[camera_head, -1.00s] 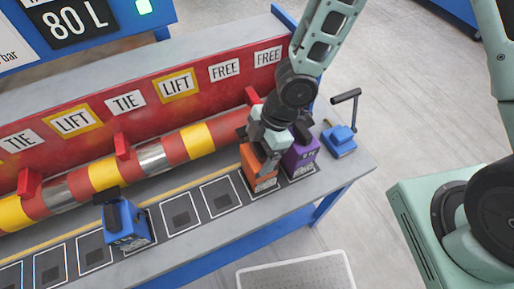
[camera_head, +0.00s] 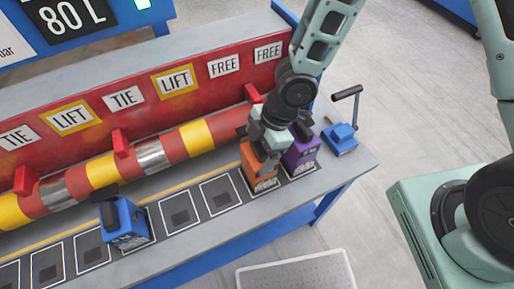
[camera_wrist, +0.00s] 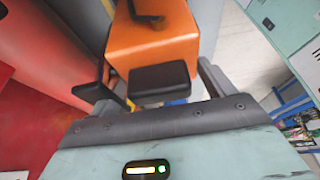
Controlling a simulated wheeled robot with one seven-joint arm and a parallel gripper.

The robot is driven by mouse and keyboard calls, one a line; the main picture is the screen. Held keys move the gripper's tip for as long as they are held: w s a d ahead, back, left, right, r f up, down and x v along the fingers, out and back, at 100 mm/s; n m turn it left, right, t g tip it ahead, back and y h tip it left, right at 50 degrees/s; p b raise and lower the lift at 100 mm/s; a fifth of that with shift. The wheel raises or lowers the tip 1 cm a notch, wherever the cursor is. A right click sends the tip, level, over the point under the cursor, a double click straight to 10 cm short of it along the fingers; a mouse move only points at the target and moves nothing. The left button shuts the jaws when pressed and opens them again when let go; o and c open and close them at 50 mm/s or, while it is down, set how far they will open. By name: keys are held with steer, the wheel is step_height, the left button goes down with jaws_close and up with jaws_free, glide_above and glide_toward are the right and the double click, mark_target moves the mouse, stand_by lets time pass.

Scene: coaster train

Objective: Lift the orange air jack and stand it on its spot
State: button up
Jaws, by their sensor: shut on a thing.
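The orange air jack (camera_head: 259,172) stands upright on the front strip of the bench, at an outlined square left of the purple jack (camera_head: 301,153). My gripper (camera_head: 264,146) is over the orange jack from above and shut on it; the arm partly hides its top. In the wrist view the orange jack (camera_wrist: 152,42) fills the top middle, with its black handle (camera_wrist: 158,80) between my fingers. I cannot tell whether the jack's base touches the bench. Empty outlined spots (camera_head: 221,193) lie to its left.
A blue jack (camera_head: 125,222) stands further left. A blue hand-crank device (camera_head: 341,137) sits at the bench's right end. The red and yellow striped pipe (camera_head: 103,172) runs behind, before a red panel with LIFT, TIE and FREE signs (camera_head: 175,81).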

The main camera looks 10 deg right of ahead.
steer(key=shift+f, duration=0.3)
steer(key=o, duration=2)
steer(key=shift+b, duration=0.3)
steer(key=shift+c, duration=0.2)
steer(key=shift+r, duration=0.1)
steer(key=p+v, duration=0.5)
steer(key=v, duration=1.2)
steer(key=shift+d, duration=0.1)
steer(key=s+d+r+m+h+b, duration=0.1)
steer(key=s+m+b, duration=0.3)
steer(key=s+m, duration=0.2)
steer(key=s+r+m+t+h+b, duration=0.1)
steer(key=s+r+m+h+b, duration=0.1)
steer(key=s+m+b, duration=0.2)
steer(key=s+m, duration=0.3)
steer(key=shift+d+m+h, duration=0.3)
steer(key=shift+d, duration=0.05)
